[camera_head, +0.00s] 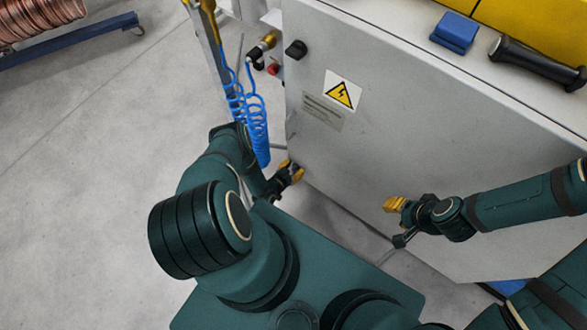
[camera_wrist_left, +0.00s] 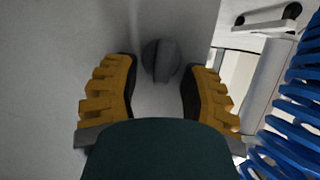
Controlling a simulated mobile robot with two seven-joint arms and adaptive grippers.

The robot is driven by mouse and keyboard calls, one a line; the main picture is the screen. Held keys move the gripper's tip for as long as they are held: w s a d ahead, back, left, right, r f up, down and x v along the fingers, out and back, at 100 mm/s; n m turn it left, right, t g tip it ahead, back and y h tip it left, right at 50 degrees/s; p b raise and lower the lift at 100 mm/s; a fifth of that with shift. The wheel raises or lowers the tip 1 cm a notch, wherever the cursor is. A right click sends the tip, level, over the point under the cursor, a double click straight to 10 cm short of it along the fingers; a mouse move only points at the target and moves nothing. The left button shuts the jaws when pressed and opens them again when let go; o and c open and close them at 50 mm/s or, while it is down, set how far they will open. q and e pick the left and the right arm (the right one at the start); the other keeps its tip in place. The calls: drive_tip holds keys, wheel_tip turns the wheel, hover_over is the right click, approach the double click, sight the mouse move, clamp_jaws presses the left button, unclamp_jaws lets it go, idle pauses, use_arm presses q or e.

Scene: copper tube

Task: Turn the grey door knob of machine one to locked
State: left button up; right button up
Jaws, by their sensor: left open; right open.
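The grey door knob (camera_wrist_left: 161,60) shows in the left wrist view, on the light grey machine door panel close to the panel's edge. Its raised grip bar stands roughly upright in that view. My left gripper (camera_wrist_left: 160,95) is open, with one yellow-padded finger on each side of the knob's line. The knob sits just beyond the fingertips, and I see no contact. In the head view my left gripper (camera_head: 291,172) is low at the left edge of the cabinet (camera_head: 420,150) and largely covers the knob. My right gripper (camera_head: 397,221) is open and empty in front of the cabinet.
A black switch (camera_head: 295,49) and a yellow warning label (camera_head: 342,93) are higher on the cabinet. Coiled blue hoses (camera_head: 250,115) hang close to my left arm. A blue block (camera_head: 455,32) and a black handle (camera_head: 537,63) are on top.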

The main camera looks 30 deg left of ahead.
use_arm(q)
clamp_jaws()
idle(0.3)
drive_tip(key=shift+a+n+h, duration=0.3)
drive_tip(key=shift+n+h, duration=0.5)
drive_tip(key=shift+n, duration=0.3)
drive_tip(key=shift+a+f+n+h, duration=0.15)
drive_tip(key=shift+a+n+h, duration=0.1)
drive_tip(key=shift+n+h, duration=0.8)
drive_tip(key=shift+n, duration=0.25)
